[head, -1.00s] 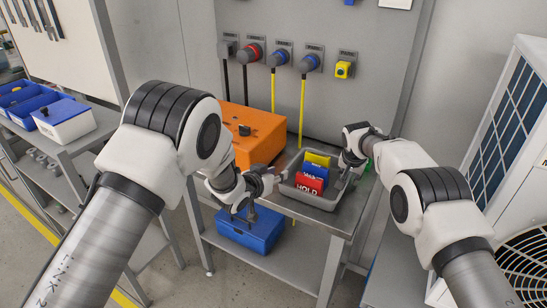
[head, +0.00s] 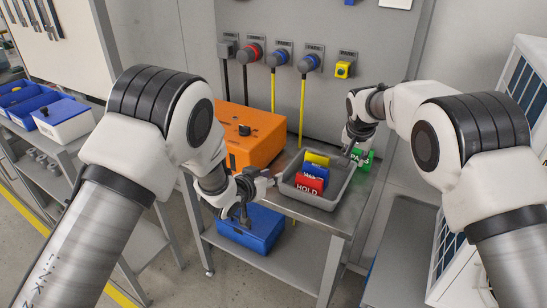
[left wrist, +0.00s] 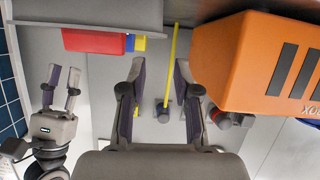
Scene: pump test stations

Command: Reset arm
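My left gripper (head: 264,184) is at the left end of the grey tray (head: 322,202). The left wrist view shows its fingers (left wrist: 157,85) apart with nothing between them. My right gripper (head: 352,150) is at the tray's far right corner, beside a green card (head: 361,158). In the left wrist view the right gripper's two fingers (left wrist: 61,82) stand apart and look empty. A red HOLD card (head: 308,186), a blue card (head: 315,171) and a yellow card (head: 317,159) stand in the tray. The green card is outside it, partly hidden by the right gripper.
An orange box (head: 247,140) stands behind and left of the tray on the steel table. It is large in the left wrist view (left wrist: 250,60). A blue bin (head: 252,229) sits on the lower shelf. Cables hang from wall sockets (head: 279,57) behind. A white unit (head: 520,90) bounds the right.

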